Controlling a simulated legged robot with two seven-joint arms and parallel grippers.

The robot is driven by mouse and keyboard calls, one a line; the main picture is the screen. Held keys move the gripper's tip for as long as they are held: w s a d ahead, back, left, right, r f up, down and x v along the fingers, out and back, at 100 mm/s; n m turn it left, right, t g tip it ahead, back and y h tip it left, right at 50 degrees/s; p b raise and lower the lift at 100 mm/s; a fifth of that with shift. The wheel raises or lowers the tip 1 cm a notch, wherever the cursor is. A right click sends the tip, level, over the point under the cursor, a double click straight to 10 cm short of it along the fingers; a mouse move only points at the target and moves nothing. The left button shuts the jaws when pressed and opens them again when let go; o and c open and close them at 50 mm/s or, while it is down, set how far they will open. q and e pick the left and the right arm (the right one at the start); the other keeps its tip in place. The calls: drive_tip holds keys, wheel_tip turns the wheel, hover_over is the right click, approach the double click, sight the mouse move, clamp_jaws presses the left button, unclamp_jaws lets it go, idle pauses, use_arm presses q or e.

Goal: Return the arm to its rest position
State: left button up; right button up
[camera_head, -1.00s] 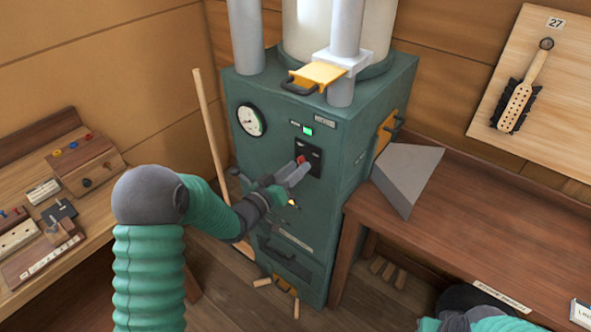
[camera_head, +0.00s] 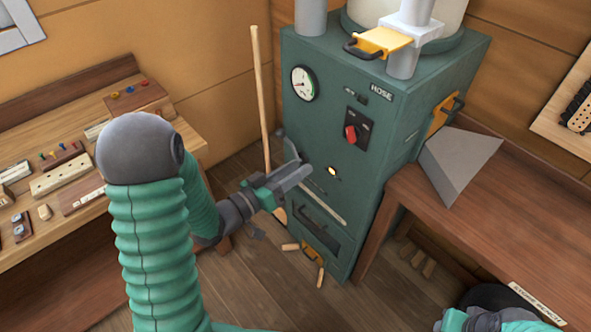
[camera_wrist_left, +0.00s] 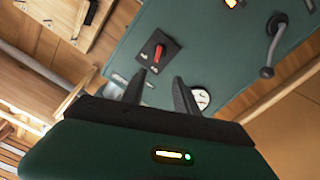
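My left arm (camera_head: 155,225) comes in from the left in the head view. Its gripper (camera_head: 303,173) is in front of the lower front of the green cabinet (camera_head: 430,85), below the red knob (camera_head: 350,134), and apart from the knob. In the left wrist view the two fingers of the left gripper (camera_wrist_left: 160,82) stand apart with nothing held between them. The red knob (camera_wrist_left: 157,52) shows beyond them. My right gripper (camera_head: 470,322) is partly in view at the bottom right edge; its fingers cannot be made out.
A wooden bench (camera_head: 75,115) with small blocks and devices stands at left. A wooden pole (camera_head: 260,100) leans beside the cabinet. A brown table (camera_head: 480,230) with a grey wedge (camera_head: 455,160) is at right. A yellow lamp (camera_head: 332,171) glows near the left gripper.

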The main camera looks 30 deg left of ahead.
idle(0.4)
use_arm(q)
wheel_tip(320, 180, down, 7)
drive_tip(key=g+y+p, duration=0.2)
drive_tip(key=g+y, duration=0.4)
drive_tip(key=s+d+f+g, duration=0.1)
drive_tip(key=s+d+g, duration=0.2)
drive_tip(key=s, duration=0.4)
drive_tip(key=s+d+f+m+g, duration=0.1)
drive_tip(key=s+d+g, duration=0.2)
drive_tip(key=s+g, duration=0.2)
drive_tip(key=s, duration=0.3)
drive_tip(key=shift+d, duration=0.15)
